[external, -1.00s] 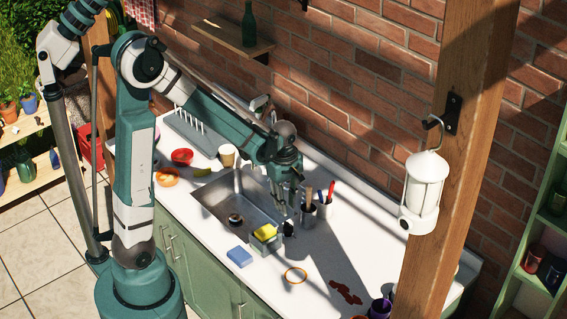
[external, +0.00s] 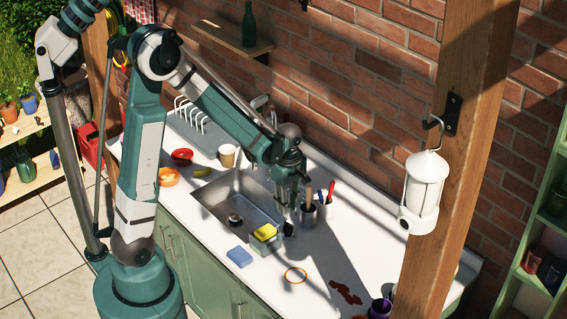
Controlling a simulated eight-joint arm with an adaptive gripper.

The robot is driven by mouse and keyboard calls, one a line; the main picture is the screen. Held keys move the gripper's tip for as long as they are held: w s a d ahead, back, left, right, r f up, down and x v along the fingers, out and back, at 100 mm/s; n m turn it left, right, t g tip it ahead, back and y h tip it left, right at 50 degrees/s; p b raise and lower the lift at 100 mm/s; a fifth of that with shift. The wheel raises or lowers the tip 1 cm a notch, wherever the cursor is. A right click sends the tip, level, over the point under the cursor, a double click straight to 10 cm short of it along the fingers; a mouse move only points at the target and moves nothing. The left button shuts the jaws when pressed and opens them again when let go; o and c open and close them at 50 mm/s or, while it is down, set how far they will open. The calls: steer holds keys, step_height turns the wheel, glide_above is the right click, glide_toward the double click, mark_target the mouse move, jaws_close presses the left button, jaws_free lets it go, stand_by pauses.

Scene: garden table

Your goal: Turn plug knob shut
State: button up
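A small dark round fitting with a lighter rim (external: 235,218), which looks like the plug, lies in the bottom of the metal sink (external: 212,193). I cannot make out a separate knob or how it is turned. My gripper (external: 291,229) points down over the sink's right end, to the right of the plug and apart from it. Its fingers are dark and small here, close to the cup of utensils and the sponge holder, and I cannot tell how far apart they are. The faucet is mostly hidden behind my arm.
A yellow sponge (external: 266,231) sits in a holder at the sink's front right. A utensil cup (external: 308,213) stands right of my gripper. A dish rack (external: 190,122) stands behind left.

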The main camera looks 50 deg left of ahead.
mark_target(288, 224)
steer(key=shift+f, duration=3.6)
jaws_close()
